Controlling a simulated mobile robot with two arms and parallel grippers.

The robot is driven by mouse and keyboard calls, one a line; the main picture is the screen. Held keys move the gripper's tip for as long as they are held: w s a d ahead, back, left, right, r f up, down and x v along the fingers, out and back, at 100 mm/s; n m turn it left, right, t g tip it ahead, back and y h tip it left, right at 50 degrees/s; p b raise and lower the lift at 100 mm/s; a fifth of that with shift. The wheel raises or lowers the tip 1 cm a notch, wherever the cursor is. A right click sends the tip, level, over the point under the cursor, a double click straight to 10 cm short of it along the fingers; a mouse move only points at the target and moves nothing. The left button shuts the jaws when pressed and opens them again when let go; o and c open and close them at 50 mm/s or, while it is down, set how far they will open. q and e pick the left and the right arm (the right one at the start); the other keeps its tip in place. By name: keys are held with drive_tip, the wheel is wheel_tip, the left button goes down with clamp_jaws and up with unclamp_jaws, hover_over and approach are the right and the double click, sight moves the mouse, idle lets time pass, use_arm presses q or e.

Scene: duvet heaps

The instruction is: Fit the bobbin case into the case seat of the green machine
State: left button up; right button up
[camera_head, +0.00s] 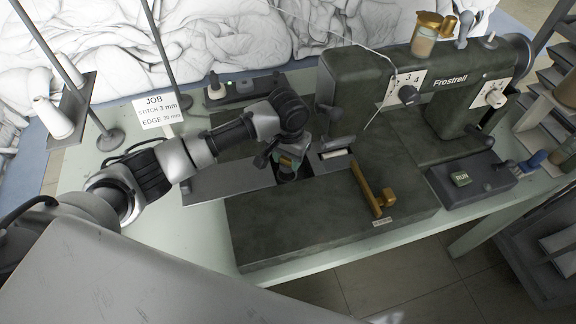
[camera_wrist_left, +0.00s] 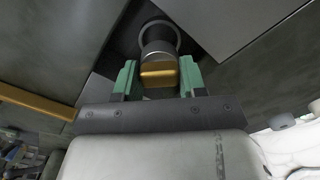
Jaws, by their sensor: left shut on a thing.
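The green machine (camera_head: 345,95), marked Frostrell, stands on a pale table. My left gripper (camera_head: 287,172) reaches into a dark opening in the machine bed. In the left wrist view its green fingertips (camera_wrist_left: 159,78) are shut on the bobbin case (camera_wrist_left: 158,73), a short cylinder with a brass near end and a grey metal body. The case seat, a round grey ring (camera_wrist_left: 173,27) in the dark recess, lies right at the far end of the case. The case lines up with the ring; how deep it sits I cannot tell. The right gripper is not in view.
A brass bar (camera_head: 366,188) stands up on the machine bed (camera_head: 300,220). A control box with a RUN button (camera_head: 461,179) is at the right. A JOB card (camera_head: 157,110) and thread stands are at the left. White duvet heaps (camera_head: 200,40) lie behind.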

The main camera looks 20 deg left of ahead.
sight(288, 165)
use_arm(q)
drive_tip(key=shift+f, duration=0.4)
wheel_tip(288, 165, down, 2)
drive_tip(key=shift+f, duration=0.7)
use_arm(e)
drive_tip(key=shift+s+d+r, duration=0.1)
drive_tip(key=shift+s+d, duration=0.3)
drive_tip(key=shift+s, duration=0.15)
use_arm(q)
drive_tip(key=o, duration=0.7)
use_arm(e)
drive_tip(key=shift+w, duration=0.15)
use_arm(q)
drive_tip(key=shift+r, duration=0.45)
wheel_tip(288, 165, up, 11)
drive_tip(key=shift+r, duration=0.15)
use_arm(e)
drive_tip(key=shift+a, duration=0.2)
